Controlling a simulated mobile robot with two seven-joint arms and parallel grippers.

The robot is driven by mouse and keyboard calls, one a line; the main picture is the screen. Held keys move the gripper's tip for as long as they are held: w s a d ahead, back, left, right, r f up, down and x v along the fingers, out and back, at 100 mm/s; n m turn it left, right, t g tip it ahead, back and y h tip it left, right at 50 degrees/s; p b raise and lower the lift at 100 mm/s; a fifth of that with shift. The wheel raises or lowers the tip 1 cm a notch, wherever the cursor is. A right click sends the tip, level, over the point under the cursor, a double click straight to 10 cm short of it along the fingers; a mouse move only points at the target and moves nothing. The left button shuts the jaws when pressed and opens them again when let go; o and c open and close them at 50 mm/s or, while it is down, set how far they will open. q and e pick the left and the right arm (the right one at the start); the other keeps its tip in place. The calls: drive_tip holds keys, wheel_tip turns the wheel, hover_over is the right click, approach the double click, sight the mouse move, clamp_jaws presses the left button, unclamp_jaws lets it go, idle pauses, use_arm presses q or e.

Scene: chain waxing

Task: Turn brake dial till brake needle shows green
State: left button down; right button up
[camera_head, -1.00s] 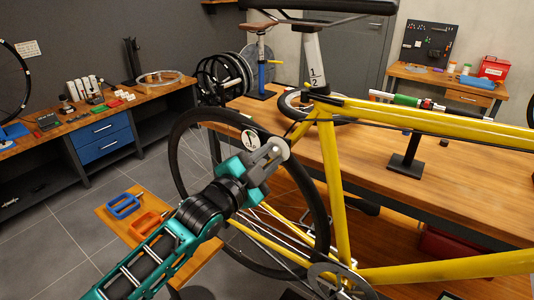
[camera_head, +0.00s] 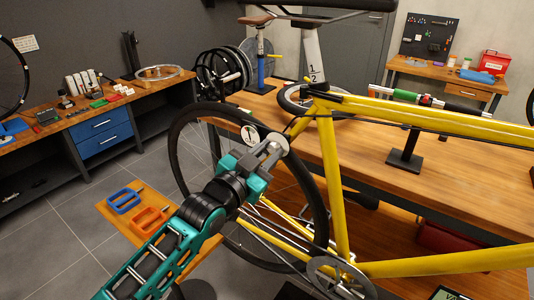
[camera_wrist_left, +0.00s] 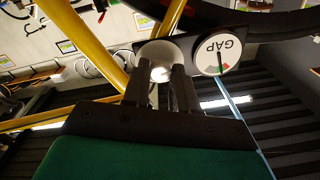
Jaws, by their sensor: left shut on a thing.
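The brake dial is a pale round knob (camera_head: 277,142) by the yellow frame above the rear wheel. It also shows in the left wrist view (camera_wrist_left: 160,55). My left gripper (camera_head: 270,153) is shut on this dial, one finger on each side in the left wrist view (camera_wrist_left: 160,82). The brake gauge (camera_head: 250,134) is a white disc beside the dial. In the left wrist view the gauge (camera_wrist_left: 218,54) reads GAP upside down. Its thin needle points down the picture to the small coloured band, near green and red; the exact colour under its tip is hard to tell. My right gripper is out of view.
The yellow bike frame (camera_head: 331,180) and black rear tyre (camera_head: 180,150) are close to my left arm. A wooden workbench (camera_head: 370,150) stands behind. A small board with a blue tray (camera_head: 124,201) and an orange tray (camera_head: 150,219) lies at lower left.

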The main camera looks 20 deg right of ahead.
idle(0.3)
use_arm(q)
drive_tip(key=c, duration=0.9)
unclamp_jaws()
drive_tip(key=v, duration=1.3)
drive_tip(key=shift+w, duration=0.1)
drive_tip(key=s+a+f+n+y, duration=0.4)
drive_tip(key=a+f, duration=0.3)
drive_tip(key=f, duration=0.2)
drive_tip(key=s+a+f+n+y, duration=0.3)
drive_tip(key=s+a+f, duration=0.3)
drive_tip(key=a+f, duration=0.2)
drive_tip(key=s+a+f+n+g+y, duration=0.1)
drive_tip(key=s+a+f+n+y, duration=0.3)
drive_tip(key=a+f, duration=0.4)
drive_tip(key=shift+s+a+f+n+y, duration=0.1)
drive_tip(key=shift+s+f+n+y, duration=0.05)
drive_tip(key=shift+s+f+y, duration=0.25)
drive_tip(key=shift+s+a+f+n+y, duration=0.2)
drive_tip(key=shift+s+f, duration=0.1)
drive_tip(key=shift+f, duration=0.15)
